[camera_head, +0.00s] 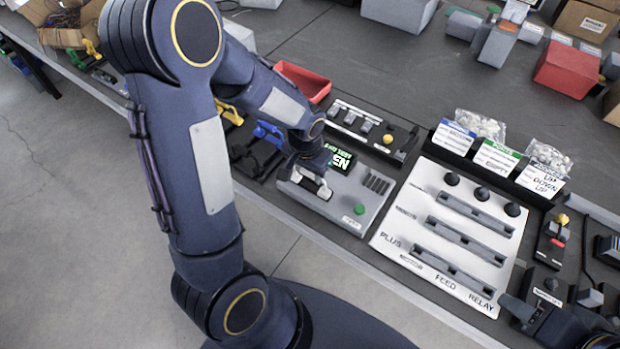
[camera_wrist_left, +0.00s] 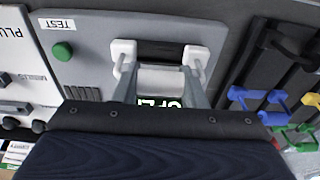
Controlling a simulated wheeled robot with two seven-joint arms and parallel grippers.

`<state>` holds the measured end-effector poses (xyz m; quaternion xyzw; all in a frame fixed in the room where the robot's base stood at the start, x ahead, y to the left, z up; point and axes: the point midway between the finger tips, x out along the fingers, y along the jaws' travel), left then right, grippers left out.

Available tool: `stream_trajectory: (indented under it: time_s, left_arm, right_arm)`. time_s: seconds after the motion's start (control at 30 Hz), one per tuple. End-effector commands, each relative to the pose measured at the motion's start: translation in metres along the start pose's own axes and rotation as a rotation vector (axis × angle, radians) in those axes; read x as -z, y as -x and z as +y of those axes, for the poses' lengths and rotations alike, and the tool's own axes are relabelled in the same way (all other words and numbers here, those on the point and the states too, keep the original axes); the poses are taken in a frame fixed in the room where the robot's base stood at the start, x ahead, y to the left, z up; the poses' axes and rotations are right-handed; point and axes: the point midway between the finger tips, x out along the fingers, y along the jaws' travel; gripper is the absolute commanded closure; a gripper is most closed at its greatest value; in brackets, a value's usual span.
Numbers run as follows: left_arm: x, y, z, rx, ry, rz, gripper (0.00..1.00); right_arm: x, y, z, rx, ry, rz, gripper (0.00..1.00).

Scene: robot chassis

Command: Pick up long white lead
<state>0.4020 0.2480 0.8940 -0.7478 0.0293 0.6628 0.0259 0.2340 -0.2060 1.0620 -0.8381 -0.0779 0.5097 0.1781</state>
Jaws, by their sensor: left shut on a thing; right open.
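The white lead (camera_wrist_left: 160,78) has two white plug ends joined by a pale middle part, in the left wrist view. It is at the grey TEST box (camera_wrist_left: 90,50), over the dark slot; I cannot tell whether its ends are seated or just above. My left gripper (camera_head: 318,180) is shut on it, with a grey finger on each side in the left wrist view (camera_wrist_left: 162,88). In the head view the lead's white end (camera_head: 325,190) shows below the gripper, and the wrist hides the rest. My right gripper (camera_head: 545,312) is open, partly cut off at the bottom right.
A blue lead (camera_head: 268,132) and a yellow lead (camera_head: 229,114) lie in a dark rack left of the TEST box (camera_head: 365,207). A white slotted panel (camera_head: 450,225) stands right of it. A red bin (camera_head: 302,81) is behind. The bench's back middle is mostly clear.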

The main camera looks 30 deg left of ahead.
Motion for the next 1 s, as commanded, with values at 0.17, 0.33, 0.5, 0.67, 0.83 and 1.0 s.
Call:
stream_trajectory:
  time_s: [0.17, 0.33, 0.5, 0.67, 0.83, 1.0]
  left_arm:
    - [0.000, 0.001, 0.000, 0.000, 0.000, 0.001, 0.89]
    - [0.003, 0.011, 0.000, 0.000, 0.000, 0.004, 0.89]
    - [0.005, 0.036, 0.000, 0.000, 0.001, 0.009, 0.89]
    - [-0.018, 0.070, 0.008, -0.002, -0.001, 0.012, 0.89]
    - [-0.053, 0.106, 0.018, -0.003, -0.003, 0.008, 0.89]
    - [-0.087, 0.127, 0.028, -0.002, -0.001, 0.007, 0.89]
  right_arm:
    - [0.000, 0.000, 0.000, 0.000, 0.000, 0.000, 0.53]
    - [0.000, 0.001, 0.000, 0.000, 0.000, 0.000, 0.53]
    - [0.001, 0.001, -0.001, 0.000, 0.000, 0.000, 0.53]
    - [-0.001, -0.002, 0.001, 0.000, 0.000, 0.000, 0.53]
    - [-0.002, -0.005, 0.002, 0.000, 0.000, 0.000, 0.53]
    - [-0.003, -0.006, 0.003, 0.000, 0.000, 0.000, 0.53]
